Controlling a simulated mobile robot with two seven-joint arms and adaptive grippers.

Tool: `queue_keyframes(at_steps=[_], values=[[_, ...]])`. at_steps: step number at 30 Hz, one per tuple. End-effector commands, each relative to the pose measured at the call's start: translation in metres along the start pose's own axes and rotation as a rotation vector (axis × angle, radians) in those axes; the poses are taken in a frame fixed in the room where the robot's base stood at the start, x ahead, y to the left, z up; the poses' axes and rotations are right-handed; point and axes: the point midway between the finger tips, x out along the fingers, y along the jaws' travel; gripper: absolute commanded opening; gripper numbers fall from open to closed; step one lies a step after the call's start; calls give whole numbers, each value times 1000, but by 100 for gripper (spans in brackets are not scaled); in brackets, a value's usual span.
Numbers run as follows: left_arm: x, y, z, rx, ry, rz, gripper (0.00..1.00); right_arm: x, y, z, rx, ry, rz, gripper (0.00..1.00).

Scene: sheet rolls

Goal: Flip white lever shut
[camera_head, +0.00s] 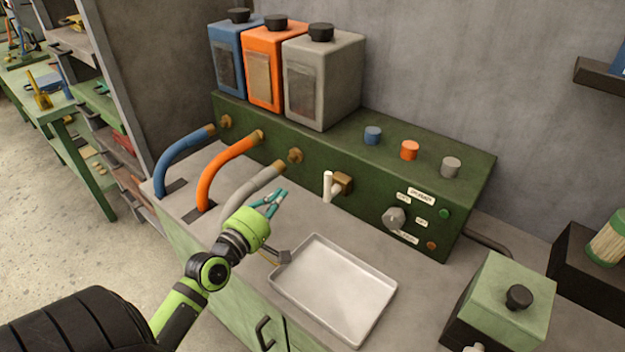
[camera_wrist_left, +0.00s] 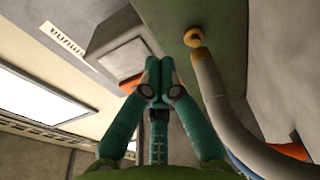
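The white lever (camera_head: 328,186) stands upright in the head view, beside a brown block (camera_head: 344,183) on the front face of the green machine (camera_head: 375,180). I cannot pick the lever out in the left wrist view. My left gripper (camera_head: 281,195) is left of the lever, apart from it, above the bench and close to the grey hose (camera_head: 250,184). In the left wrist view its teal fingers (camera_wrist_left: 158,78) converge at the tips with nothing visible between them. My right gripper is not in view.
A metal tray (camera_head: 333,288) lies on the bench below the lever. Blue (camera_head: 183,147) and orange (camera_head: 226,168) hoses stand to the left. A grey knob (camera_head: 394,218) is to the lever's right, and a green box (camera_head: 507,295) stands at the lower right.

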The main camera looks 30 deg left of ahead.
Motion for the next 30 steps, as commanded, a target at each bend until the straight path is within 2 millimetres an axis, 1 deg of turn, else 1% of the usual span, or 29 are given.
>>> queue_keyframes(at_steps=[4,8,12,19,21,24,27,30], values=[[7,0,0,1,0,0,0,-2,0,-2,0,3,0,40],[25,3,0,1,-1,2,0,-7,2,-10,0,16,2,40],[55,3,0,0,-1,2,0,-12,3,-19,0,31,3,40],[103,2,0,2,-1,0,0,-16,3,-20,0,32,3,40],[96,3,14,-4,-2,-4,0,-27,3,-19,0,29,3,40],[91,2,26,-1,-2,-4,0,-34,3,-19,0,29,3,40],[89,1,34,-1,-2,-2,0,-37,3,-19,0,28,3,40],[87,0,38,1,-1,-1,0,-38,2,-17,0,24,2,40]])
